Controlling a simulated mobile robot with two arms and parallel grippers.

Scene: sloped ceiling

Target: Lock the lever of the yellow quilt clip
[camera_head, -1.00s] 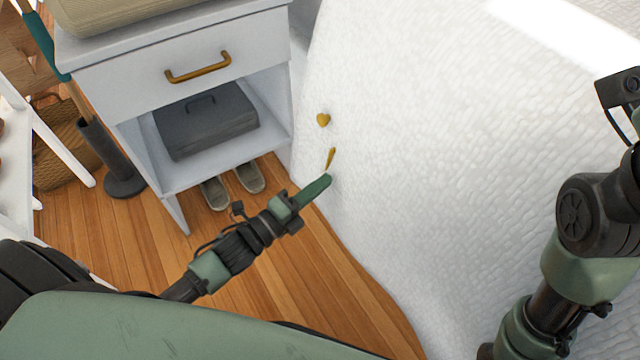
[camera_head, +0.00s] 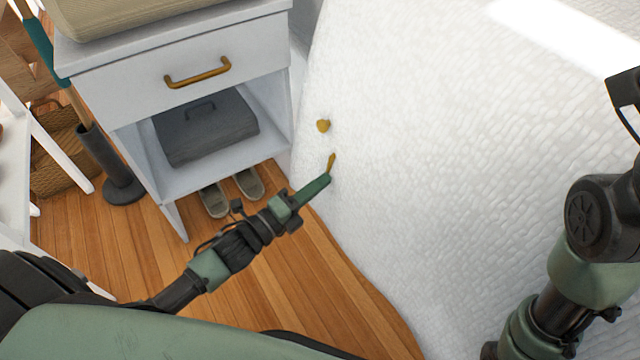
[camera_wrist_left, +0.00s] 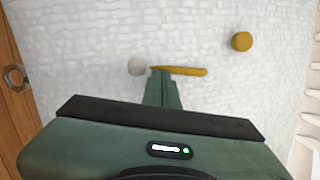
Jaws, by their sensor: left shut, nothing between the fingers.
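The yellow quilt clip shows on the side of the white quilt as a rounded yellow piece (camera_head: 323,126) and, below it, a slim yellow lever (camera_head: 331,162). In the left wrist view the lever (camera_wrist_left: 182,71) lies across the picture, with the rounded yellow piece (camera_wrist_left: 242,41) up to its right.
The white quilt (camera_head: 450,150) fills the right side. A white nightstand (camera_head: 180,60) stands left of it, with a grey case (camera_head: 205,125) on its shelf and slippers (camera_head: 248,183) below. Wooden floor (camera_head: 330,285) lies around my left arm.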

